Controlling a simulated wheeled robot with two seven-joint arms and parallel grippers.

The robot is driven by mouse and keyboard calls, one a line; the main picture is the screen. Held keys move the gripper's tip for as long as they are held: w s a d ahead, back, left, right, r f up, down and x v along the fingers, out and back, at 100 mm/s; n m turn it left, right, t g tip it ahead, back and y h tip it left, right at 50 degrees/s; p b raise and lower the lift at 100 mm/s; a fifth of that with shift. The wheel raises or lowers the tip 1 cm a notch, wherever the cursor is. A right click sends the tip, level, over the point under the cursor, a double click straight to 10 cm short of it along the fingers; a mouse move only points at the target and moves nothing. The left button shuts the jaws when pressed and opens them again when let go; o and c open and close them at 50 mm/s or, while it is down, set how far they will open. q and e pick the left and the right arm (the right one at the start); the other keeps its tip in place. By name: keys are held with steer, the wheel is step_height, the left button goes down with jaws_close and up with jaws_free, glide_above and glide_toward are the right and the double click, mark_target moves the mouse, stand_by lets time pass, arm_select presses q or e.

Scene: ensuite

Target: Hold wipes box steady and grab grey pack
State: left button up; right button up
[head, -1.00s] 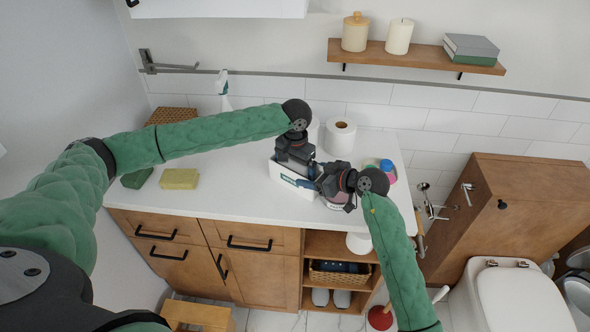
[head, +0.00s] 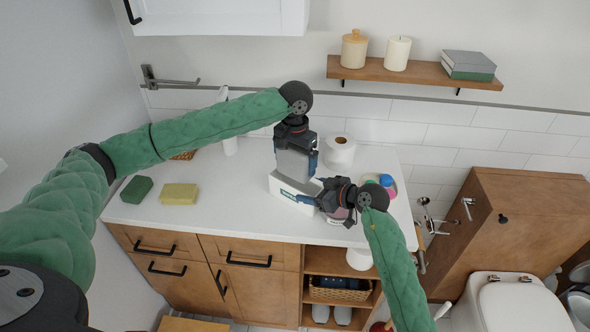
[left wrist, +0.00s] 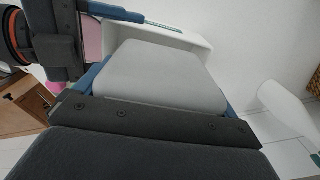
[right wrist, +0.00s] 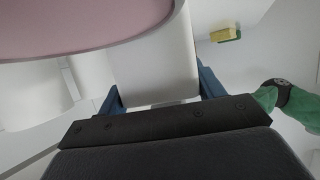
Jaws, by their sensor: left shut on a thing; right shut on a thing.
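The grey pack (head: 291,164) is upright in my left gripper (head: 297,152), its lower end at or just above the open top of the white wipes box (head: 284,190). In the left wrist view the pack (left wrist: 165,72) fills the space between my blue fingers, with part of the white box (left wrist: 160,36) beyond it. My right gripper (head: 318,196) is shut on the right end of the box, which stands on the counter. In the right wrist view the box's white wall (right wrist: 158,60) sits between the fingers. The pack's lower edge is partly hidden.
A toilet roll (head: 339,152) stands behind the box. A round pink-topped container (right wrist: 75,22) is close beside my right gripper. A tray with small coloured items (head: 386,182) is to the right. A yellow sponge (head: 178,194) and green block (head: 137,189) lie on the left counter.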

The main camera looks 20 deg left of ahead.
stand_by(0.3)
steer(key=o, duration=1.1)
steer(key=shift+o, duration=0.2)
steer(key=shift+d, duration=0.1)
steer(key=v, duration=1.1)
steer(key=shift+d+r, duration=0.3)
steer(key=shift+d, duration=0.15)
